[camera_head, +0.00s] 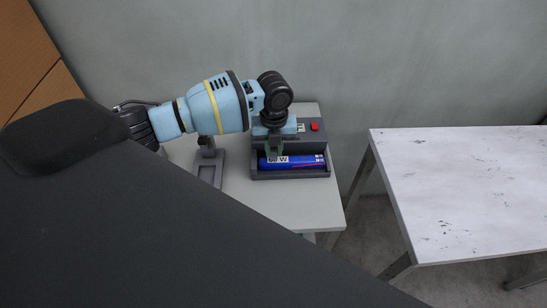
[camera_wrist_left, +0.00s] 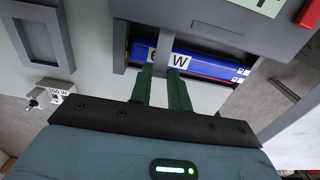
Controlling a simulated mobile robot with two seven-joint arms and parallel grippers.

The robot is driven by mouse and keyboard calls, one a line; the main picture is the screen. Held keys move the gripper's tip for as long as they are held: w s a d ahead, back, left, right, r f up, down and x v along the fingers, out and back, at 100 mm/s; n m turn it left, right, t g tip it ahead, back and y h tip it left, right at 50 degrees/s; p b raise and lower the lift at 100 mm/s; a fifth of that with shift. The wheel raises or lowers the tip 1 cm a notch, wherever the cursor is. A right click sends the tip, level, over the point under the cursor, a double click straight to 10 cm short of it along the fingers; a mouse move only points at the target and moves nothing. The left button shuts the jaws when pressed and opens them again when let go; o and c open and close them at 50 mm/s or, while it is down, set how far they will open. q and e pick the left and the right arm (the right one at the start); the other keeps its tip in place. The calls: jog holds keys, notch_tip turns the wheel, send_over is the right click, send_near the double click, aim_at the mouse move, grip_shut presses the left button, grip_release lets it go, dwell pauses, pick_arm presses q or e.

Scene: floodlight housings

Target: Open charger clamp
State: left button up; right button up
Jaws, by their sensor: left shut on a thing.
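The grey charger (camera_head: 318,144) sits on the small table, with a red button on top. A blue battery-like bar (camera_head: 305,162) marked with a W lies in its front slot; it also shows in the wrist view (camera_wrist_left: 210,67). My left gripper (camera_head: 274,149) comes down from above at the slot's front. Its green fingers (camera_wrist_left: 163,72) are close together across the bar's label, shut on a small part at the slot, which I take for the charger clamp. My right gripper is not in view.
A grey stand with a recessed frame (camera_head: 208,175) is left of the charger on the small table (camera_head: 306,210). A white, scuffed table (camera_head: 470,190) stands at the right, bare where seen, across a gap. A wall is close behind. A dark part covers the lower left.

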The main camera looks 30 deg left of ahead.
pick_arm(q)
jog(key=shift+w+a+r, duration=0.1)
jog(key=shift+w+r, duration=0.05)
jog(key=shift+r, duration=0.05)
jog(key=shift+w+a+r, duration=0.1)
jog(key=shift+w+r, duration=0.1)
jog(key=shift+r, duration=0.05)
dwell(0.3)
